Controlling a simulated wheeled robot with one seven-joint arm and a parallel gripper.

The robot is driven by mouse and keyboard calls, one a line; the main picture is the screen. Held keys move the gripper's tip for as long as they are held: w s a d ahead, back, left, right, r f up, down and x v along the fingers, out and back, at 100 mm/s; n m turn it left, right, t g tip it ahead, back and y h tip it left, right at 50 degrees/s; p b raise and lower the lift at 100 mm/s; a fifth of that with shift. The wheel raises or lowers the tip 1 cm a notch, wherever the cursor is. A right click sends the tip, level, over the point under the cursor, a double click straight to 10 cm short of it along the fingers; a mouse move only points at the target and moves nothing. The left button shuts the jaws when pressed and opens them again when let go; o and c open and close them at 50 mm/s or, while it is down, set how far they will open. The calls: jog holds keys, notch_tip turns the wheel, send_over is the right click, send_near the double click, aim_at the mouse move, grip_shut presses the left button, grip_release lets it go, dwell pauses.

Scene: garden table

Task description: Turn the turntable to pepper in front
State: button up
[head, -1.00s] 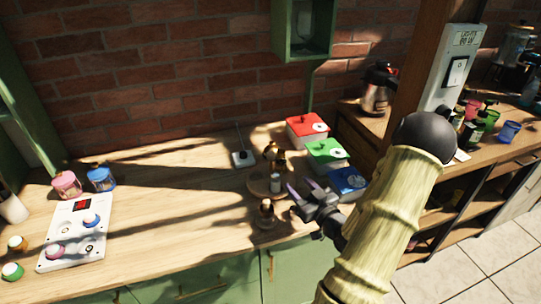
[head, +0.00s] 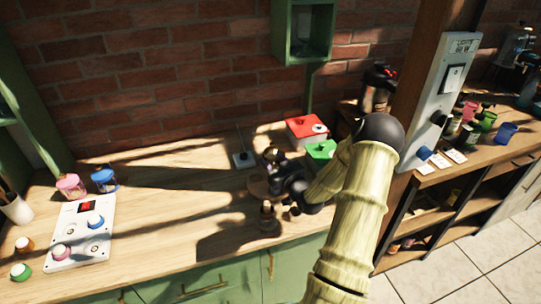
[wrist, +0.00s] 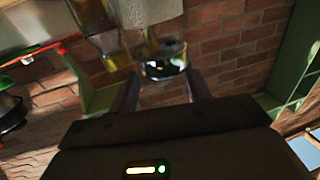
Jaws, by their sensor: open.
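The round wooden turntable (head: 257,188) stands on the counter below the brick wall, with part of its rim showing left of my gripper. My gripper (head: 275,168) reaches over it from the right and hides most of it and what it carries. In the wrist view my gripper (wrist: 162,90) has its two fingers apart. A glass container with dark contents (wrist: 165,68) shows between and beyond the fingertips, and I cannot tell whether they touch it. A yellowish glass container (wrist: 108,42) is left of it. I cannot tell which container is pepper.
A small dark-topped jar (head: 267,216) stands in front of the turntable. A red box (head: 306,131) and a green box (head: 320,150) stand behind and to the right. A white panel with knobs (head: 82,233) lies at the left. The counter between panel and turntable is clear.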

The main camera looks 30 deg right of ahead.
jog(key=shift+w, duration=1.1)
jog(key=shift+c, duration=0.4)
grip_shut()
jog(key=shift+w+a, duration=0.1)
